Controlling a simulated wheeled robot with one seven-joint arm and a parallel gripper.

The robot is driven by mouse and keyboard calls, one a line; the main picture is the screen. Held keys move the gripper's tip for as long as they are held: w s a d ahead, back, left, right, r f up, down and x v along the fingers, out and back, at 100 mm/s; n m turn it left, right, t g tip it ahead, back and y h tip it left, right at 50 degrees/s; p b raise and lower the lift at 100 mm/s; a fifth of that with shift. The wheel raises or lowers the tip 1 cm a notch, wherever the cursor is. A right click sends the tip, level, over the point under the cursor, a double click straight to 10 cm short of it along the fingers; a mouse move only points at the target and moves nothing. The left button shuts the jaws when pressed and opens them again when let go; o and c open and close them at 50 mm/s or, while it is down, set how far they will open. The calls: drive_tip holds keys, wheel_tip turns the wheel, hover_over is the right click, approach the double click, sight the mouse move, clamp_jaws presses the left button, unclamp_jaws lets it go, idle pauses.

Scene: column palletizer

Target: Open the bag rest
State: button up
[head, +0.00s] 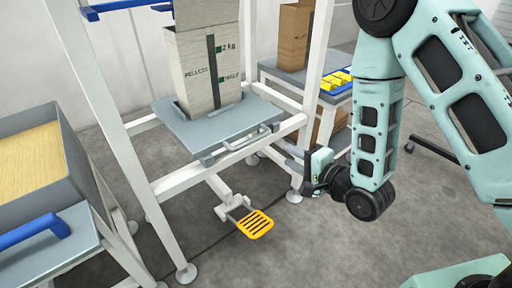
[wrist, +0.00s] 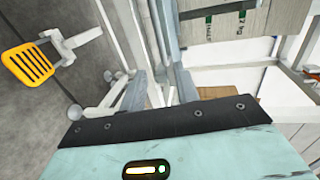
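The bag rest is the grey plate (head: 176,125) in the white frame, lying about level, with a grey bar handle (head: 245,139) along its front edge. A tall pellet bag (head: 203,85) stands upright on it. My gripper (head: 282,151) is just right of and slightly below the handle, pointing left toward it. In the wrist view its two grey fingers (wrist: 160,88) stand apart, with a gap between them. I cannot tell whether the handle lies in that gap or touches a finger. The bag's printed side (wrist: 225,25) shows at the top of the wrist view.
A yellow slotted pedal (head: 255,224) sits low below the plate; it also shows in the wrist view (wrist: 28,64). White frame posts (head: 120,140) stand close by. A grey bin (head: 75,165) is at left. A second brown bag (head: 294,38) and yellow items (head: 337,82) are behind.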

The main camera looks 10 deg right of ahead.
sight(257, 139)
drive_tip(key=b+x, duration=0.6)
drive_tip(key=x, duration=0.9)
drive_tip(key=shift+w+a, duration=0.1)
drive_tip(key=shift+w, duration=0.05)
clamp_jaws()
